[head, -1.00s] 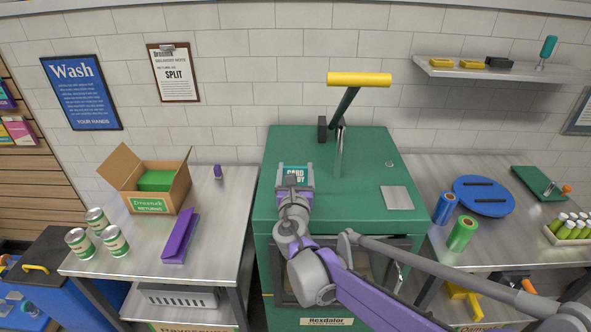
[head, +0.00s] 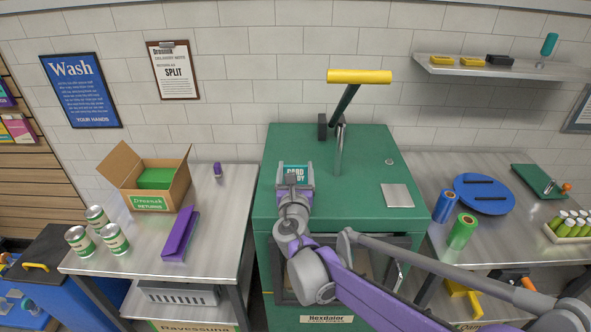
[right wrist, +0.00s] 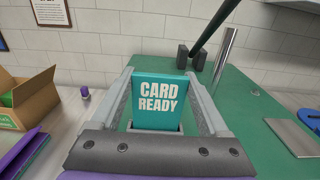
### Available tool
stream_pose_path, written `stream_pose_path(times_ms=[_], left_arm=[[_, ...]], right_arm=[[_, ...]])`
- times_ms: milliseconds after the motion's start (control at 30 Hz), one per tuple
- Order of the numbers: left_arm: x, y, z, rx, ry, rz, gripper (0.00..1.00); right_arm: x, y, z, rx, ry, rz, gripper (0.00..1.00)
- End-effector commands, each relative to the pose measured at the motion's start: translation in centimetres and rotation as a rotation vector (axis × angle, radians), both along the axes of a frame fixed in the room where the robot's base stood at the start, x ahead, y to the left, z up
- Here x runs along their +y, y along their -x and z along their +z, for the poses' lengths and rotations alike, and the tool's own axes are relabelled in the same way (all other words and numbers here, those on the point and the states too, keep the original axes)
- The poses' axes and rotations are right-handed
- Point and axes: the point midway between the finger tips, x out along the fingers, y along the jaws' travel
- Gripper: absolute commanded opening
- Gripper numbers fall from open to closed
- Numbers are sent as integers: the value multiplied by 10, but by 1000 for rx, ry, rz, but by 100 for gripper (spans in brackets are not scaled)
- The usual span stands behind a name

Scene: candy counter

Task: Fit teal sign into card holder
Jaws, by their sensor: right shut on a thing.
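The teal sign (right wrist: 160,98), reading "CARD READY", stands upright between the fingers of my right gripper (right wrist: 162,105). In the head view the teal sign (head: 294,171) shows at the left part of the green cabinet top, with my right gripper (head: 295,176) around it. The gripper is shut on the sign, one finger at each side edge. A grey rim (right wrist: 150,128) shows at the sign's lower edge in the right wrist view. I cannot tell whether it is the card holder, or how deep the sign sits. My left gripper is out of view.
A lever with a yellow handle (head: 359,77) rises from the green cabinet (head: 350,160) behind the sign. A grey plate (head: 396,195) lies on its right. The left table holds an open box (head: 178,190), a purple object (head: 180,233) and cans (head: 115,239).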

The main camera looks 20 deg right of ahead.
Motion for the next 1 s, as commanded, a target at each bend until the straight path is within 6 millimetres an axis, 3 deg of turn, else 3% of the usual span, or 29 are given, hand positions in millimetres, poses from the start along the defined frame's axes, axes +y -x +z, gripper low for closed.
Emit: stream_pose_path(times_ms=[1000], left_arm=[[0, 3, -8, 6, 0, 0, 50]], right_arm=[[0, 0, -14, 0, 0, 0, 26]])
